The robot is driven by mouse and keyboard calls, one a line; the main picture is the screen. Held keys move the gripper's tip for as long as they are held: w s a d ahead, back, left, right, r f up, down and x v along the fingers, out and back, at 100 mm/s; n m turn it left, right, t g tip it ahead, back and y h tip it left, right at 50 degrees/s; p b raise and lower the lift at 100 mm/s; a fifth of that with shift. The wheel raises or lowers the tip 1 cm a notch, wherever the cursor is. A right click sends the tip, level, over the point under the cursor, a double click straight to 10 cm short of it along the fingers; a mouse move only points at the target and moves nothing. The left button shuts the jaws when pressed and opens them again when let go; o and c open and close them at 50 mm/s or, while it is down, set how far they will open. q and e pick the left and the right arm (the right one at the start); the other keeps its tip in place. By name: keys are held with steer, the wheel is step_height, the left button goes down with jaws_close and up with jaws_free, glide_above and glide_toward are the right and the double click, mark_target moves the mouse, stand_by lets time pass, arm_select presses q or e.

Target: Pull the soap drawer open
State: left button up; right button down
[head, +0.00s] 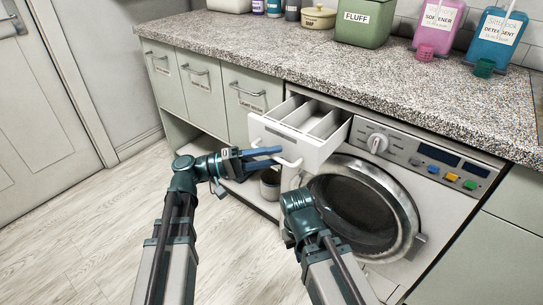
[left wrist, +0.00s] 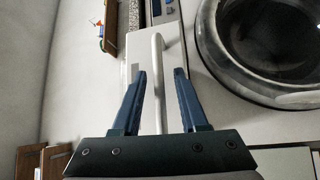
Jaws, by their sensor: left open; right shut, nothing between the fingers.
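The soap drawer (head: 318,150) is a white drawer at the washing machine's upper left. It stands pulled out, with its long open compartments showing from above. Its pale bar handle (head: 290,162) is on the front, and it also shows in the left wrist view as a white handle bar (left wrist: 157,65). My left gripper (head: 280,156) is open at the drawer front, and in the left wrist view its blue fingers (left wrist: 160,72) lie on either side of the bar, with gaps showing. My right arm reaches up below the drawer; its fingers do not show.
The washing machine's round door (head: 355,205) is just below and right of the drawer. The speckled countertop (head: 300,65) overhangs above, holding a green FLUFF box (head: 364,22), a pink softener bottle (head: 438,27) and a blue detergent bottle (head: 497,38). The floor at left is clear.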

arm_select(q)
steer(key=s+a+f+b, duration=0.2)
steer(key=a, duration=1.1)
steer(key=shift+a, duration=0.25)
